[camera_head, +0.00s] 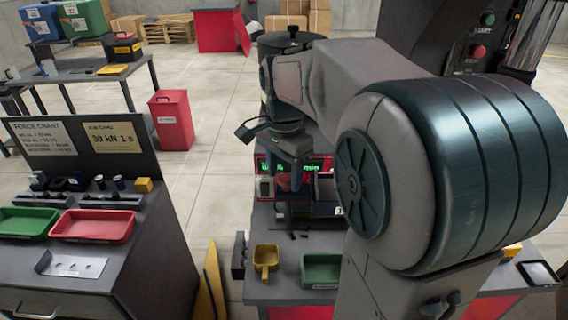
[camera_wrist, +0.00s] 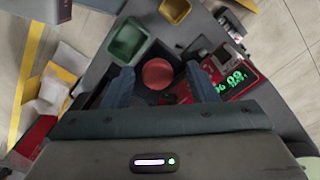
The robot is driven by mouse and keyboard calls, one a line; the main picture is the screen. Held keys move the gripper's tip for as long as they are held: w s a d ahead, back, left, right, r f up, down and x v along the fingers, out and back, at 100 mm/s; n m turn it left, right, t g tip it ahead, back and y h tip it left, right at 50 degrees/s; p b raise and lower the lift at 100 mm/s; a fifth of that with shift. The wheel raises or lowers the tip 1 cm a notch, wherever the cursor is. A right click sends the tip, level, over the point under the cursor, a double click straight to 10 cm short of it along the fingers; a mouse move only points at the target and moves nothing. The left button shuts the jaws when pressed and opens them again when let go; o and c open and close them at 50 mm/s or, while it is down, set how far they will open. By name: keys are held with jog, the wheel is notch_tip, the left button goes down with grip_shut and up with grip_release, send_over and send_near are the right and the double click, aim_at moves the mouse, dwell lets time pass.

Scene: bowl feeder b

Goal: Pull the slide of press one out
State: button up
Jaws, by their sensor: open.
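The press (camera_head: 265,165), with a red housing and a lit green display, stands on the bench behind my gripper. Its display also shows in the wrist view (camera_wrist: 232,82). My gripper (camera_head: 291,186) points down at the press, its fingers apart and empty. In the wrist view, a round red part (camera_wrist: 157,73) lies between and beyond the fingertips of my gripper (camera_wrist: 158,82), over a dark base. I see no clear contact with it. The slide cannot be told apart from the dark parts there, partly hidden by my fingers and wrist. No press number is readable.
A yellow scoop (camera_head: 265,258) and a green tray (camera_head: 320,270) sit on the bench in front of the press. At left, a cabinet carries green (camera_head: 25,223) and red (camera_head: 92,225) trays under a force chart board (camera_head: 80,140).

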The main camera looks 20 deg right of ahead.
notch_tip(320, 180, up, 14)
dwell(0.5)
jog(key=shift+a+f, duration=0.1)
jog(key=shift+f, duration=0.05)
